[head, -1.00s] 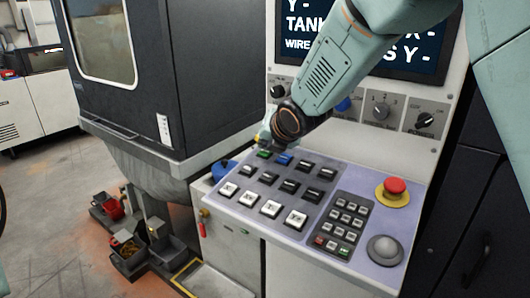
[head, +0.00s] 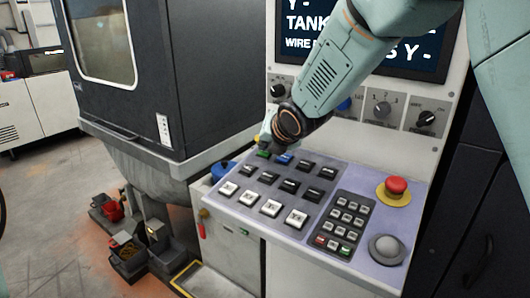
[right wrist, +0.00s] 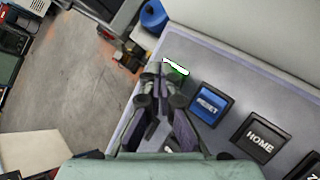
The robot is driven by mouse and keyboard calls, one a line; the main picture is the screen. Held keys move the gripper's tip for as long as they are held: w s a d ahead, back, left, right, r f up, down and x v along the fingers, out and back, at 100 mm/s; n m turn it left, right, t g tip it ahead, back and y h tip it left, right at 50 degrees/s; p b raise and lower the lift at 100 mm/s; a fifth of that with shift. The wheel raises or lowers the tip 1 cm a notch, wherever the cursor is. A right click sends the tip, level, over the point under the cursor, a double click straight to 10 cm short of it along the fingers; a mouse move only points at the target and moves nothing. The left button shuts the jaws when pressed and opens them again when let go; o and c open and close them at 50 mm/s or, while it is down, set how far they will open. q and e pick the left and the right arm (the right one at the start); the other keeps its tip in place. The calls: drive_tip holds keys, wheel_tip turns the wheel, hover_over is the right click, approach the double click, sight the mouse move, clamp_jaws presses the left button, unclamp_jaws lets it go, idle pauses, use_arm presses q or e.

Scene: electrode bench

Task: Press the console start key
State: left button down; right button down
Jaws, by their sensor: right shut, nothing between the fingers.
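The console panel (head: 331,170) slopes toward me with rows of black, white and coloured keys. The green key (head: 263,154), presumably start, is at its far left corner, beside the blue RESET key (head: 283,159). In the right wrist view the green key (right wrist: 180,74) is partly hidden by my fingertips and has a bright white edge. The RESET key (right wrist: 209,106) is just to its right. My right gripper (head: 266,142) is shut and empty, its tips (right wrist: 160,71) at the green key. I cannot tell whether they touch it. My left gripper is out of view.
A HOME key (right wrist: 258,138) lies beyond RESET. A red emergency stop (head: 396,186) and a keypad (head: 342,222) are on the panel's right side. The dark machine cabinet (head: 165,75) stands close on the left. A blue round object (head: 223,170) sits beside the panel's left edge.

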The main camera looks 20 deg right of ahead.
idle(0.4)
drive_tip(key=shift+s+a+r+p, duration=0.1)
drive_tip(key=shift+a+r+p, duration=0.1)
drive_tip(key=shift+r+p, duration=0.5)
drive_tip(key=shift+r, duration=0.1)
drive_tip(key=r+p, duration=0.2)
drive_tip(key=r, duration=0.1)
drive_tip(key=r+p, duration=0.1)
drive_tip(key=p, duration=0.1)
drive_tip(key=shift+s+a+r, duration=0.3)
drive_tip(key=shift+a+r, duration=0.1)
drive_tip(key=shift+f, duration=0.1)
